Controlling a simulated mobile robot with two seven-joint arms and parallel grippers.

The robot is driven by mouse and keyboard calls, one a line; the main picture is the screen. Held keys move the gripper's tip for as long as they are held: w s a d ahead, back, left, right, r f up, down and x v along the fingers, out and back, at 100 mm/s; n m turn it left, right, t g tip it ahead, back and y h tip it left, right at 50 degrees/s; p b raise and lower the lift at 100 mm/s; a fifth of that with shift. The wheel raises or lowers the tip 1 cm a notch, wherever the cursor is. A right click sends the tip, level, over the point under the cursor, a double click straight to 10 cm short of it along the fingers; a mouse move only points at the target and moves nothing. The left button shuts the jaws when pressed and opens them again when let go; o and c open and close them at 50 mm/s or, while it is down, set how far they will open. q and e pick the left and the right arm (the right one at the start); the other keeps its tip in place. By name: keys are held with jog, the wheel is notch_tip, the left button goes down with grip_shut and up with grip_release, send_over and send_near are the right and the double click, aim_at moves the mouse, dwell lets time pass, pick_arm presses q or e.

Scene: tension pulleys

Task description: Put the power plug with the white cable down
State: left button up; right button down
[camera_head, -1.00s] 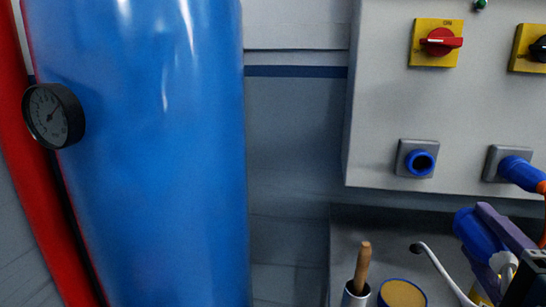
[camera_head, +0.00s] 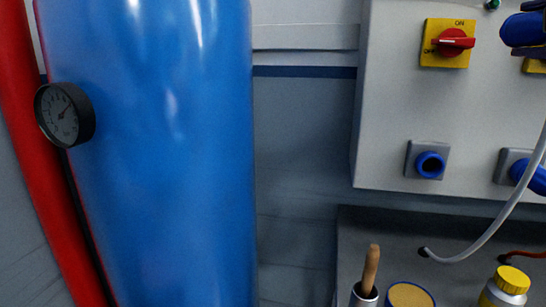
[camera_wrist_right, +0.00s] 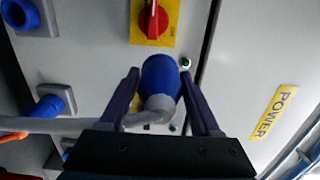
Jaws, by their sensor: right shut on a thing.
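The blue power plug (camera_wrist_right: 160,80) with the white cable (camera_wrist_right: 70,125) is between the purple fingers of my right gripper (camera_wrist_right: 159,76), which is shut on it. In the head view the plug (camera_head: 522,29) is raised at the upper right edge, in front of the panel. The fingers are hardly visible there. The white cable (camera_head: 502,218) hangs from the right edge down to a hole in the dark bench top (camera_head: 385,228). My left gripper is not in view.
The grey panel (camera_head: 393,100) has a red switch (camera_head: 454,42), an uncovered blue socket (camera_head: 430,165) and a second plug (camera_head: 531,177) in a socket. A yellow-capped bottle (camera_head: 506,287), a wooden-handled tool (camera_head: 371,268) and a round tin (camera_head: 409,296) stand in front.

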aim_at(536, 45)
jog(key=shift+h, duration=0.3)
jog(key=r, duration=0.1)
jog(key=d+r, duration=0.2)
jog(key=r, duration=0.1)
jog(key=shift+d, duration=0.1)
jog(key=shift+n+y, duration=0.4)
jog(key=shift+y, duration=0.5)
jog(key=f, duration=0.2)
jog(key=w+f, duration=0.1)
jog(key=f, duration=0.3)
jog(key=shift+w+d, duration=0.25)
jog(key=shift+w, duration=0.1)
jog(key=s+a+n+g+y, duration=0.4)
jog(key=a+n+y, duration=0.5)
jog(key=a+y, duration=0.45)
jog(key=s+a+f+n+g+y, duration=0.1)
jog(key=s+a+f, duration=0.15)
jog(key=s, duration=0.45)
jog(key=s+a+f+n+g+y, duration=0.1)
jog(key=s+a, duration=0.3)
jog(key=s, duration=0.4)
jog(key=s+a+f+n+g+y, duration=0.1)
jog(key=s+a+f, duration=0.15)
jog(key=s, duration=0.45)
notch_tip(536, 45, up, 39)
jog(key=m+t+h+p, duration=0.5)
jog(key=h+p, duration=0.1)
jog(key=p, duration=3.6)
jog(key=shift+w+p, duration=0.15)
jog(key=shift+p, duration=0.2)
